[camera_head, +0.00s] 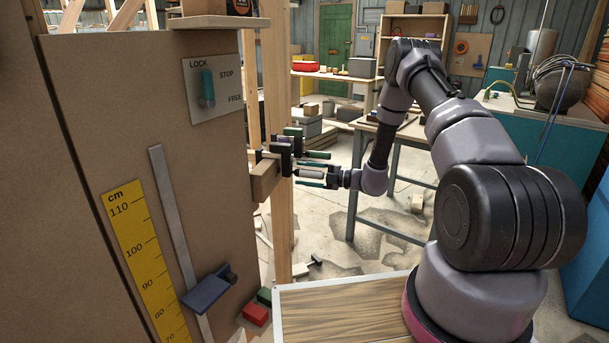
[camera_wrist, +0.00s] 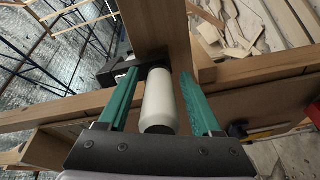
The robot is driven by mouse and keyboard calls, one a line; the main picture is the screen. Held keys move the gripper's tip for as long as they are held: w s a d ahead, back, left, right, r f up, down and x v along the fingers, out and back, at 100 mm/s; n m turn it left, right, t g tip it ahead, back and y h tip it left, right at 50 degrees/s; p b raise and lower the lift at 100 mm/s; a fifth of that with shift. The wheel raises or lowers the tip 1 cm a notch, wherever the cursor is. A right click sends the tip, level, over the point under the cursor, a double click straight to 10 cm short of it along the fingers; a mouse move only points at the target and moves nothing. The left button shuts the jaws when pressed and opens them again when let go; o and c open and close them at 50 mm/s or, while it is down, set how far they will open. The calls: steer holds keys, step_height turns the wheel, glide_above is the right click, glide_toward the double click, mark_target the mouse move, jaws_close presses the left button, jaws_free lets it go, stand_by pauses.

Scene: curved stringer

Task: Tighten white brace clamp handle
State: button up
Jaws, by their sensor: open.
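The white brace clamp handle (camera_wrist: 160,100) is a smooth rounded cylinder. In the wrist view it lies lengthwise between the two teal fingers of my gripper (camera_wrist: 159,85), with a visible gap on each side. The black clamp body (camera_wrist: 118,70) is behind it at the wooden post, partly hidden by the left finger. In the head view my gripper (camera_head: 303,175) reaches left to the post, and the white handle (camera_head: 309,173) shows small between the fingers. Dark clamp parts (camera_head: 281,149) sit on the post just beyond. My gripper is open around the handle.
The wooden post (camera_head: 278,110) and a short crosspiece (camera_head: 265,181) stand close to my fingertips. A board panel (camera_head: 130,90) with a LOCK/FREE switch (camera_head: 207,88) fills the left. A blue bracket (camera_head: 208,287) juts out below. A workbench (camera_head: 385,130) stands behind my arm.

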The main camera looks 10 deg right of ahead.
steer(key=v, duration=1)
steer(key=shift+s+d, duration=0.2)
steer(key=shift+d, duration=0.15)
steer(key=v, duration=0.6)
steer(key=shift+d, duration=0.35)
steer(key=shift+s, duration=0.1)
